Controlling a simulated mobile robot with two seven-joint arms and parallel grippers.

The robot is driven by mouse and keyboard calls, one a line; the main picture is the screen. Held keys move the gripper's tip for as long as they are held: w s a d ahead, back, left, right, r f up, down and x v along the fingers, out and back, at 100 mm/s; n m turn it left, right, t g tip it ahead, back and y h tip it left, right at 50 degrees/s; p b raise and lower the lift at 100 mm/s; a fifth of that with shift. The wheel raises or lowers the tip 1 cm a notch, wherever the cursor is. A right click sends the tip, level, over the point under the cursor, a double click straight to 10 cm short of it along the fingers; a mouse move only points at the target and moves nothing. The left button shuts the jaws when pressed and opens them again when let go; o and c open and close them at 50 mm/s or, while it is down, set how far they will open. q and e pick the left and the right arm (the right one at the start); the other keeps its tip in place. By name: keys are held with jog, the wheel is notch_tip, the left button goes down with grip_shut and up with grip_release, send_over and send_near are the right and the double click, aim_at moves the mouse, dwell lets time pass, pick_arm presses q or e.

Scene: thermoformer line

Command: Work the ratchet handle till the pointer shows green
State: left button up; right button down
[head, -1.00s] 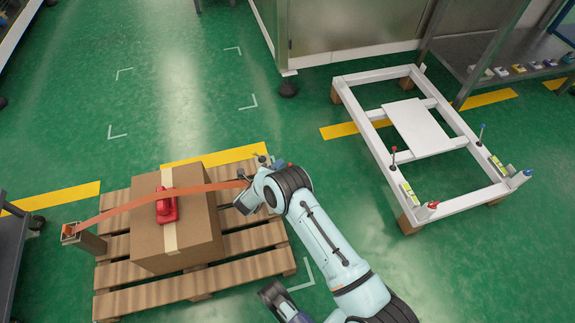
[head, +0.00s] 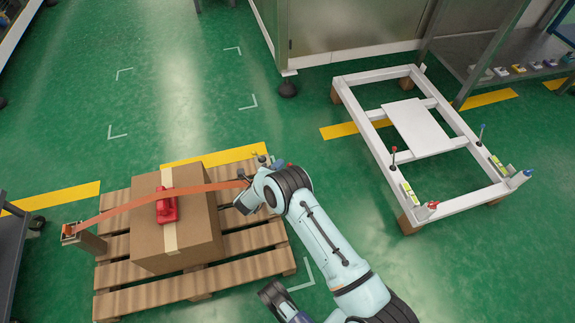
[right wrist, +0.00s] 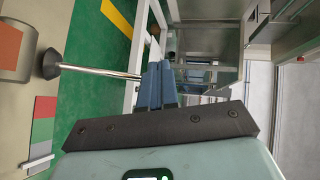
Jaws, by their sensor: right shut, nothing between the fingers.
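An orange strap (head: 120,207) runs from a wooden post at the left over a cardboard carton (head: 200,235) to my right gripper (head: 279,163). A red device (head: 166,212) sits on the carton by the strap. In the right wrist view, the right gripper (right wrist: 157,68) has its blue fingers together and empty. The handle, a chrome rod (right wrist: 105,72) with a black knob (right wrist: 50,64), reaches up to the fingers; I cannot tell whether they touch.
The carton stands on a wooden pallet (head: 262,270). A white frame (head: 455,200) with small levers is at the right. A shelf (head: 495,50) with small items stands at the back right. The green floor is clear at the upper left.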

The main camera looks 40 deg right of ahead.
jog(key=shift+d+f, duration=0.1)
dwell(0.3)
jog(key=shift+s+d+f, duration=0.15)
jog(key=shift+d, duration=0.05)
jog(key=shift+s+d+f+b, duration=0.35)
jog(key=shift+s+d+f, duration=0.15)
jog(key=shift+d+f, duration=0.35)
jog(key=shift+s+d+f+b, duration=0.3)
jog(key=shift+s+d+f, duration=0.2)
jog(key=shift+d+f, duration=0.3)
dwell(2.9)
jog(key=shift+w+r, duration=0.1)
jog(key=shift+r, duration=0.1)
dwell(0.4)
jog(key=shift+w+a+r+p, duration=0.15)
jog(key=shift+w+a+r, duration=0.2)
jog(key=shift+a+r, duration=0.25)
jog(key=shift+w+a+r+p, duration=0.1)
jog(key=shift+w+a+r, duration=0.25)
jog(key=shift+a+r, duration=0.3)
jog(key=shift+w+a+r+p, duration=0.15)
jog(key=shift+w+a+r, duration=0.25)
jog(key=shift+a, duration=0.3)
jog(key=shift+r, duration=0.1)
jog(key=shift+w+a+r, duration=0.45)
jog(key=shift+a+r, duration=0.35)
jog(key=shift+a, duration=0.1)
jog(key=shift+w+a+r, duration=0.45)
jog(key=shift+a+r, duration=0.3)
jog(key=shift+a, duration=0.1)
